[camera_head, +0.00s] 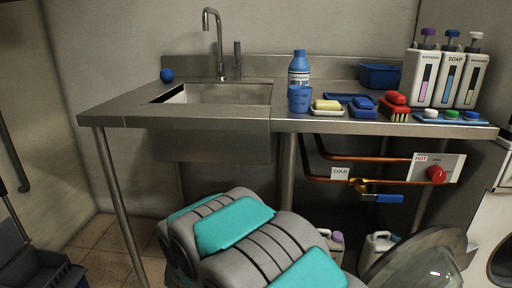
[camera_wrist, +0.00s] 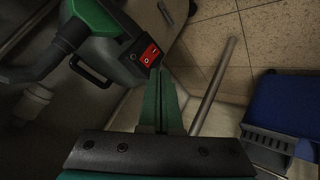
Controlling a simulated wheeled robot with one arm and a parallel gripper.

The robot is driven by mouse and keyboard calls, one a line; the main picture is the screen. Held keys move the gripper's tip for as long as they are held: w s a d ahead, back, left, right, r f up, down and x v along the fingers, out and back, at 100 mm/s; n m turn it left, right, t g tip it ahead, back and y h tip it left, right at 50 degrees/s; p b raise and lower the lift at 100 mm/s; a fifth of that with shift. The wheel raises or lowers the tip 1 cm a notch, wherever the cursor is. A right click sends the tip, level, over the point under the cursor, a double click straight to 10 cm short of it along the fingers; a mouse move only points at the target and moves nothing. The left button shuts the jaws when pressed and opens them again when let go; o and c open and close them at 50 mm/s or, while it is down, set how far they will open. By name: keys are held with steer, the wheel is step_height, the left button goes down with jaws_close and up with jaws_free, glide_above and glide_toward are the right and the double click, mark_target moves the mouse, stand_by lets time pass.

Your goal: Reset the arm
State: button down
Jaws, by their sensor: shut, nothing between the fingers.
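My gripper (camera_wrist: 161,76) shows in the wrist view as two green fingers pressed together, with nothing between them. It points towards the tiled floor near the wall. In the head view my folded grey and teal arm fills the lower middle, in front of the steel sink counter. The gripper's fingers are not visible there.
Pipes with a red knob (camera_head: 436,174) run below. The wrist view shows a green machine (camera_wrist: 125,55) at left and a blue bucket (camera_wrist: 285,105) at right.

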steer(key=s+d+r+m+g, duration=0.3)
steer(key=s+d+r, duration=0.2)
steer(key=s+d, duration=0.5)
steer(key=s+d+r+m+g+h, duration=0.1)
steer(key=s+d+r+m+g, duration=0.2)
steer(key=s+d, duration=0.8)
steer(key=s+d+r+m+g+h, duration=0.1)
steer(key=s+d+r+m+g, duration=0.2)
steer(key=s+d, duration=0.8)
steer(key=s+r+g, duration=0.2)
steer(key=s+r, duration=0.2)
steer(key=s, duration=0.1)
steer(key=shift+s+r+m, duration=0.2)
steer(key=shift+r+m, duration=0.1)
steer(key=shift+m, duration=0.1)
steer(key=shift+d, duration=0.1)
